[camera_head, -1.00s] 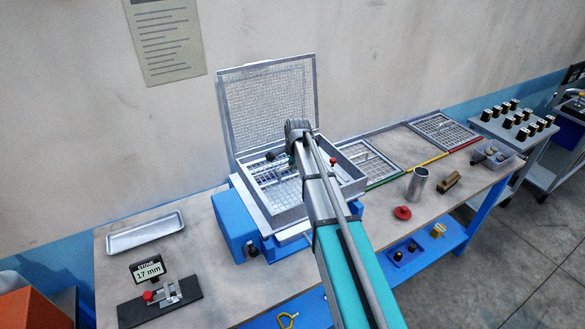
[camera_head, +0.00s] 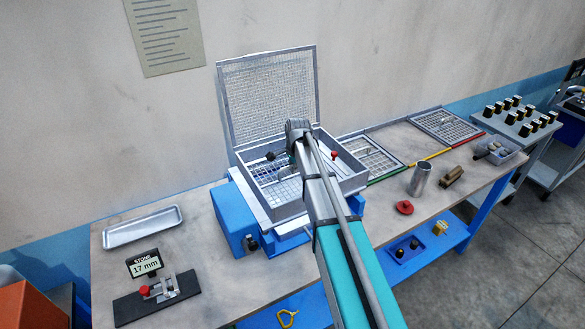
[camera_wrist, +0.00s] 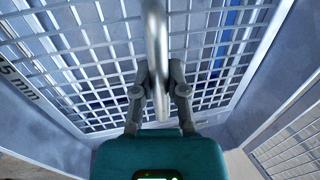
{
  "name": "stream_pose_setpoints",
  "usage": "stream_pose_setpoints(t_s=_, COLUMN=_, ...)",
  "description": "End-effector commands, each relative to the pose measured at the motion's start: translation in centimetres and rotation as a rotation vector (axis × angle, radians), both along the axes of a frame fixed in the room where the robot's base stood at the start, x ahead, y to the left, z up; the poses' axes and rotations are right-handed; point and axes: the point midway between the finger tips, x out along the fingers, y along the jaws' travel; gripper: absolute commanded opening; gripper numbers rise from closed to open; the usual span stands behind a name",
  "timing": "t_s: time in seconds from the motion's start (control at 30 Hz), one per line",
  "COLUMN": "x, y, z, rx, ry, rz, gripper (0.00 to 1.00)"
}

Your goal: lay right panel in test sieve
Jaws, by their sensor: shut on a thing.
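The test sieve (camera_head: 345,182) is a grey square frame on a blue base, with a mesh lid (camera_head: 268,100) standing open behind it. My gripper reaches over it; its tip is mostly hidden by my arm in the head view. In the wrist view my gripper (camera_wrist: 158,92) is shut on the curved bar handle of a grid panel (camera_wrist: 85,48). The panel sits within the frame walls, and a partly cut-off "5 mm" marking shows at its left. Blue shows through the grid. I cannot tell whether the panel rests fully flat.
Two framed grid areas, one nearer (camera_head: 372,160) and one farther (camera_head: 446,126), lie right of the sieve beside green, yellow and red strips. A metal cup (camera_head: 419,180), a red knob (camera_head: 404,207) and a brush (camera_head: 452,176) stand nearby. A tray (camera_head: 143,227) and a display (camera_head: 145,265) are left.

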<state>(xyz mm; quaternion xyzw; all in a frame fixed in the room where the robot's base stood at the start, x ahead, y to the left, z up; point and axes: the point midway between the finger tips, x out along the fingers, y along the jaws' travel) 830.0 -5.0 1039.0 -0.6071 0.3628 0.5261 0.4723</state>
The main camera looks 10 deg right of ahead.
Motion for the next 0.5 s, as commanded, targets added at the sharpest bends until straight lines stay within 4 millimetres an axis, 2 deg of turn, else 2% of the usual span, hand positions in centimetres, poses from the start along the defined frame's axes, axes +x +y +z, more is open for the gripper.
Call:
stream_pose_setpoints(t_s=0.07, x=0.01, y=-0.02, z=0.03, rx=0.0, ry=0.0, rz=0.0, gripper=0.0)
stream_pose_setpoints(t_s=0.1, x=0.01, y=-0.02, z=0.03, rx=0.0, ry=0.0, rz=0.0, gripper=0.23)
stream_pose_setpoints(t_s=0.3, x=0.01, y=-0.05, z=0.02, rx=0.0, ry=0.0, rz=-0.001, gripper=0.58)
stream_pose_setpoints(t_s=0.5, x=0.01, y=-0.07, z=0.01, rx=0.0, ry=0.0, rz=-0.001, gripper=0.58)
